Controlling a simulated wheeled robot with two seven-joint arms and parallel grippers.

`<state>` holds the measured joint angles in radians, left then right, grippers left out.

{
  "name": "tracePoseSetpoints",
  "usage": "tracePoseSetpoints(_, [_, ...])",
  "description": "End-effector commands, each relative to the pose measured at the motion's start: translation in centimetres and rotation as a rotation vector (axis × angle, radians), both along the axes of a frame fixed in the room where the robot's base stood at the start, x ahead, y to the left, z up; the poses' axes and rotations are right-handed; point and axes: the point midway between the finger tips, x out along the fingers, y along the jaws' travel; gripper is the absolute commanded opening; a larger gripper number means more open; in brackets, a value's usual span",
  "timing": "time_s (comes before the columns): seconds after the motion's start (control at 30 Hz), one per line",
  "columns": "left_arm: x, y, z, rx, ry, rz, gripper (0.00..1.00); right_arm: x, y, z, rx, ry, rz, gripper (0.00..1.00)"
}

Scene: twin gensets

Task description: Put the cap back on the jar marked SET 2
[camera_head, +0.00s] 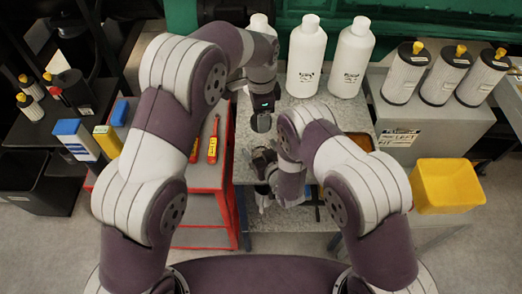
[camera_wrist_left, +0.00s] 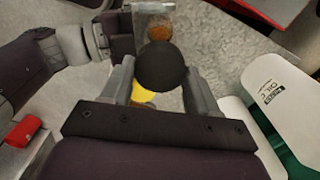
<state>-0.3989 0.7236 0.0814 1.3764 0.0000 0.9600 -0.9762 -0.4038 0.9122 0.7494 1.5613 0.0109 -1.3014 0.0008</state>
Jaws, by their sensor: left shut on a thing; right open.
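My left gripper (camera_head: 262,112) points down over the grey speckled bench top (camera_head: 232,172). It is shut on a dark round cap (camera_wrist_left: 160,66), which shows between its fingers in the left wrist view; the cap also shows dark below the gripper in the head view (camera_head: 261,123). My right gripper (camera_head: 262,160) is open, just nearer to me than the cap and low over the bench. In the left wrist view a pale, clear-looking object with an amber-brown patch (camera_wrist_left: 160,33) lies just beyond the cap; I cannot tell whether it is the jar. No SET 2 mark is readable.
White bottles (camera_head: 306,56) stand behind my left gripper. A red table (camera_head: 203,178) with screwdrivers is left. A grey box (camera_head: 440,122) carries several white cylinders; a yellow bin (camera_head: 447,185) is in front of it. My arms hide much of the bench.

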Motion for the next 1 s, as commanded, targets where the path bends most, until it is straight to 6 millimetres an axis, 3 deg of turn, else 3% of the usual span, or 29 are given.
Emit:
tracePoseSetpoints(0.07, [0.0, 0.0, 0.0, 0.000, 0.000, 0.000, 0.32, 0.0, 0.0, 0.0, 0.000, 0.000, 0.000, 0.89])
tracePoseSetpoints(0.3, [0.0, 0.0, 0.0, 0.000, 0.000, 0.000, 0.32, 0.0, 0.0, 0.0, 0.000, 0.000, 0.000, 0.14])
tracePoseSetpoints(0.33, [0.0, 0.0, 0.0, 0.000, 0.000, 0.000, 0.32, 0.0, 0.0, 0.0, 0.000, -0.001, 0.000, 0.08])
tracePoseSetpoints(0.7, [0.0, 0.0, -4.4, 0.001, 0.002, 0.000, 0.32, 0.0, 0.0, 0.0, 0.000, -0.001, 0.000, 0.08])
tracePoseSetpoints(1.0, [0.0, 0.0, -5.0, 0.000, 0.000, 0.000, 0.32, 0.0, 0.0, 0.0, 0.000, -0.001, 0.000, 0.08])
